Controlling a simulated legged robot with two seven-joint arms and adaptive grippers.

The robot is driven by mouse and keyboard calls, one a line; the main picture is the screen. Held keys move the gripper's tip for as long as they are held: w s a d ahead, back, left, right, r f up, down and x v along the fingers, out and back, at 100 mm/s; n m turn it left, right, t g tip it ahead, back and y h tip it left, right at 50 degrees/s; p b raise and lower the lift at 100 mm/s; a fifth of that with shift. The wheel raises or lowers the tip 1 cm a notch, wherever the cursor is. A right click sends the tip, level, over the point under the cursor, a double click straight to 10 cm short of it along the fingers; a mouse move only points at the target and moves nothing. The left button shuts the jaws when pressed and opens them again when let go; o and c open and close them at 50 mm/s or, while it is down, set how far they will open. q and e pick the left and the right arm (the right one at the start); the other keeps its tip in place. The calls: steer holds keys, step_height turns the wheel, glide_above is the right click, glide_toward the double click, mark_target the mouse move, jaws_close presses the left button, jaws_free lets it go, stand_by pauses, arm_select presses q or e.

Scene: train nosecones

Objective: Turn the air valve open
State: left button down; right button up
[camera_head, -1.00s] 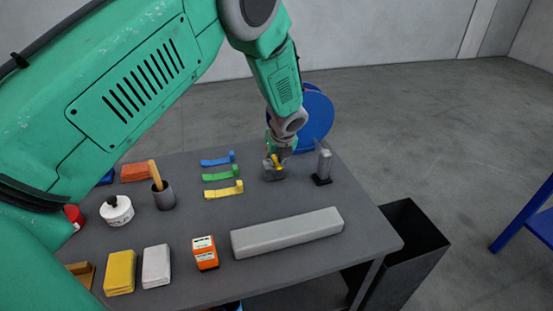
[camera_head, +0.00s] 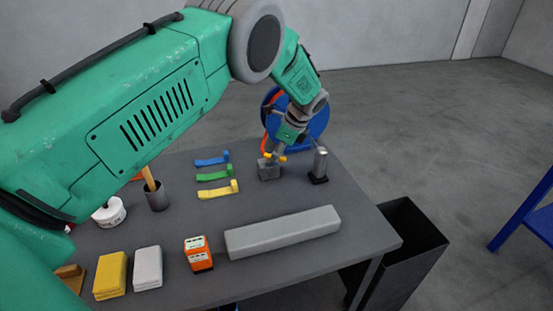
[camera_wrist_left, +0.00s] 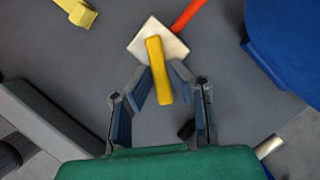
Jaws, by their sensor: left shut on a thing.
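The air valve is a small grey block (camera_head: 269,173) at the back of the table, with a yellow handle (camera_head: 281,157) on top. My left gripper (camera_head: 274,155) comes down on the handle from above, tilted. In the left wrist view the yellow handle (camera_wrist_left: 158,58) lies across the pale square valve body (camera_wrist_left: 174,46), and the fingertips (camera_wrist_left: 160,76) are closed on its two sides. My right gripper is not in view.
An orange hose (camera_wrist_left: 187,14) leads to the valve, with a blue reel (camera_head: 317,124) behind. A grey cylinder on a black base (camera_head: 320,163) stands close on the right. Blue, green and yellow clips (camera_head: 215,176) lie left. A long grey bar (camera_head: 283,233) lies in front.

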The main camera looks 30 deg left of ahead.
arm_select(q)
steer(key=n+b, duration=0.1)
steer(key=n+g+b, duration=0.1)
steer(key=n, duration=0.1)
steer(key=w+n+b, duration=0.1)
steer(key=shift+w+a+f+h, duration=0.1)
steer(key=shift+a+f+h, duration=0.15)
steer(key=shift+h, duration=0.15)
steer(key=shift+w+a+r+n+g+h+b, duration=0.1)
steer(key=shift+n+g+b, duration=0.1)
steer(key=shift+n+b, duration=0.3)
steer(key=shift+w+a+f+n+g+h+b, duration=0.1)
steer(key=shift+n+g+b, duration=0.1)
steer(key=shift+n+b, duration=0.25)
steer(key=shift+w+r+n+g+h+b, duration=0.1)
steer(key=shift+n+g+b, duration=0.1)
steer(key=shift+n+b, duration=0.3)
steer(key=shift+r+n, duration=0.1)
steer(key=shift+n, duration=0.25)
steer(key=c, duration=1.5)
jaws_free()
steer(key=shift+c, duration=0.2)
steer(key=shift+w, duration=0.2)
steer(key=shift+a, duration=0.1)
